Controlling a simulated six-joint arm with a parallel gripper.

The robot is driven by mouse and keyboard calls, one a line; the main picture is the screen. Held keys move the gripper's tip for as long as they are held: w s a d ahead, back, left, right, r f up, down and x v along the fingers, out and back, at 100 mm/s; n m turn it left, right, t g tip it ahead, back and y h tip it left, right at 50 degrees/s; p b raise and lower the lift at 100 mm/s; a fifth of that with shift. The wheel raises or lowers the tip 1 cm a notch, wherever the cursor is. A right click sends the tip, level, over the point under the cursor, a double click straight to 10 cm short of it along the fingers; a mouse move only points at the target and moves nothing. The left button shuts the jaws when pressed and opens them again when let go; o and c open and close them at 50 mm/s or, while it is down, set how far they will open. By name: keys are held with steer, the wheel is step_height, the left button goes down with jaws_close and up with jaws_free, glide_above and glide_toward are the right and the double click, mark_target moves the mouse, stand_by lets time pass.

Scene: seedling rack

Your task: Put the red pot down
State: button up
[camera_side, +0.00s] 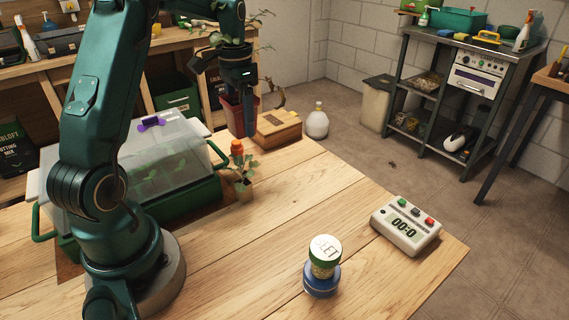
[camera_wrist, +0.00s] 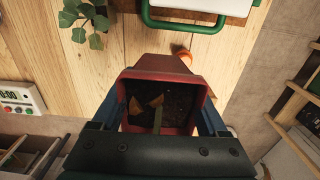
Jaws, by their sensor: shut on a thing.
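The red pot (camera_side: 232,117) is at the far edge of the wooden table in the side view, beside a wooden box. My gripper (camera_side: 247,108) reaches down over it, shut on its sides. In the wrist view the red pot (camera_wrist: 165,75) sits between the two jaws of my gripper (camera_wrist: 163,108), its square rim facing the camera. Dark soil, a stem and brownish leaves show inside it. The jaws partly hide the pot. I cannot tell whether its base touches the table.
A lidded green tray (camera_side: 190,200) of seedlings stands left of the pot. A small leafy plant (camera_side: 243,182) and an orange-topped item (camera_side: 237,147) are in front. The wooden box (camera_side: 277,127) is close right. A timer (camera_side: 406,224) and a round-lidded jar (camera_side: 324,262) stand nearer; the middle table is clear.

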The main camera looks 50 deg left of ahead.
glide_above(280, 168)
step_height(280, 168, down, 5)
steer(key=shift+f, duration=2.05)
steer(key=o, duration=1.4)
steer(key=shift+f, duration=0.15)
